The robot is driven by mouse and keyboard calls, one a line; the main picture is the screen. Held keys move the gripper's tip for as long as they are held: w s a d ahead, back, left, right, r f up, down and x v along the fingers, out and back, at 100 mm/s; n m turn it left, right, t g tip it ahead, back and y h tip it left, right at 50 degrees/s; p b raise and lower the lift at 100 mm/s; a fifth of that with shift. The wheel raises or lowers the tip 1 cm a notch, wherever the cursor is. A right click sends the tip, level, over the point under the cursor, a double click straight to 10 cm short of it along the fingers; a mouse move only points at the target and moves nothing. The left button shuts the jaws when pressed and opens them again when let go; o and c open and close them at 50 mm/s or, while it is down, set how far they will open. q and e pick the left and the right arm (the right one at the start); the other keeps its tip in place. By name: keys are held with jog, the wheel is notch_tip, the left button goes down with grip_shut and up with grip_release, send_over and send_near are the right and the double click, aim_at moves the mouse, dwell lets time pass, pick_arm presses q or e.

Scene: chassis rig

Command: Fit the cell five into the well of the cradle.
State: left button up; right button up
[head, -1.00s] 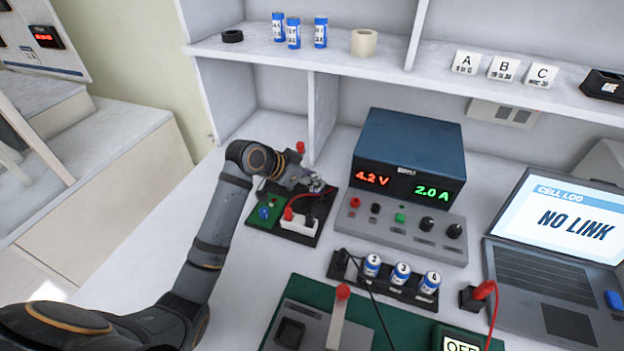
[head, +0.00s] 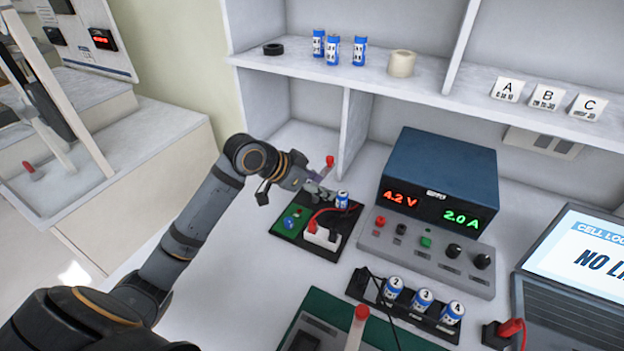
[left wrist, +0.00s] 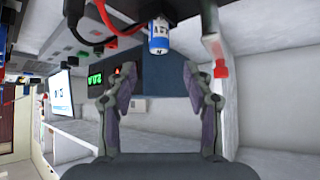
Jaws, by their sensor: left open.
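A blue and white cell (head: 342,199) stands upright at the back right of a dark board (head: 325,252) with a small green panel and a white block. I cannot read its number, and I cannot tell whether it is fully seated in a well. My left gripper (head: 319,188) is just left of the cell. In the left wrist view the cell (left wrist: 158,37) shows beyond the open, empty fingers (left wrist: 164,88), apart from them. The board appears at the top of that view. My right gripper is not in view.
Cells marked 2, 3 and 4 stand in a black rack (head: 372,303). A power supply (head: 440,172) stands right of the board. A shelf (head: 300,66) with several cells and a tape roll (head: 401,64) is above. A red lever (head: 330,161) rises near my gripper.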

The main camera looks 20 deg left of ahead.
pick_arm(q)
jog(key=shift+v, duration=2)
jog(key=shift+d, duration=0.1)
